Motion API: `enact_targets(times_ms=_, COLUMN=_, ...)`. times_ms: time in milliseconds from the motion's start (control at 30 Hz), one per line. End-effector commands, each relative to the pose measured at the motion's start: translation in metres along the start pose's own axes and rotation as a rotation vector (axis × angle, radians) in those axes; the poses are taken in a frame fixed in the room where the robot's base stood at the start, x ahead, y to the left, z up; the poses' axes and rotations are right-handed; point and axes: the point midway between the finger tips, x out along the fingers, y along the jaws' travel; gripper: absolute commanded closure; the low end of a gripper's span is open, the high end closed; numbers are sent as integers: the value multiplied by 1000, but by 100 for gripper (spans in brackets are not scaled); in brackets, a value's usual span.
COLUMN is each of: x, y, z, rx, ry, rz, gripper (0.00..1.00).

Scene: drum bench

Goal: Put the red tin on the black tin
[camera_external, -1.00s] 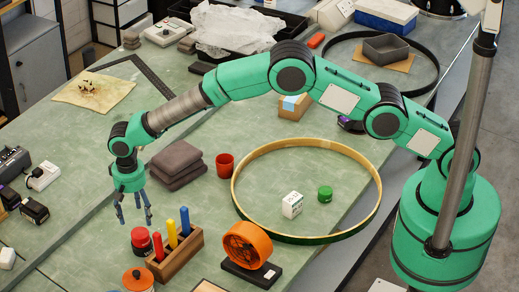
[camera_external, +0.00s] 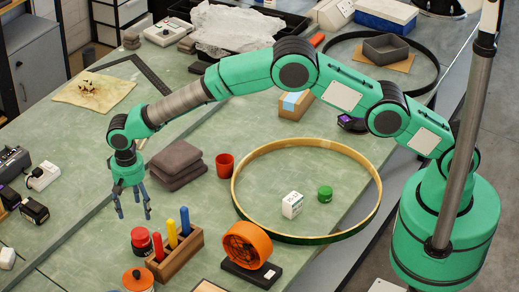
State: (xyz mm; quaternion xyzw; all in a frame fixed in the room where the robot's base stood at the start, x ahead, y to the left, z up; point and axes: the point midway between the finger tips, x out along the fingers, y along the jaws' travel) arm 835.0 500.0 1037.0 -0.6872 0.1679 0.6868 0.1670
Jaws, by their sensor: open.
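My gripper (camera_external: 133,210) is above and slightly left of the red tin, fingers pointing down, spread and empty. It does not touch the tin.
The wooden stick holder (camera_external: 176,254) stands close right of the red tin. An orange fan-like device (camera_external: 246,246), a large hoop (camera_external: 376,205), a red cup (camera_external: 224,166) and folded dark cloths (camera_external: 177,166) lie further right and behind. Black boxes (camera_external: 34,210) stand left. Bench between is clear.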

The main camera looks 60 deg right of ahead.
Motion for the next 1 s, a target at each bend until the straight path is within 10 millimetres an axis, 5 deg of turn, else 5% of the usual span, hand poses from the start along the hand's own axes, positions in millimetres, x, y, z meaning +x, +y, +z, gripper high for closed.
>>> enact_targets(times_ms=267, x=-2, y=1, z=0, rx=0, ry=0, rz=-1, gripper=35)
enact_targets(times_ms=467, x=-22, y=9, z=-7, rx=-8, ry=6, rz=-11, gripper=35)
enact_targets(times_ms=667, x=-68, y=36, z=-20, rx=-28, ry=20, rz=-30, gripper=35)
enact_targets(times_ms=1000, x=-168, y=109, z=-39, rx=-82, ry=56, rz=-70, gripper=35)
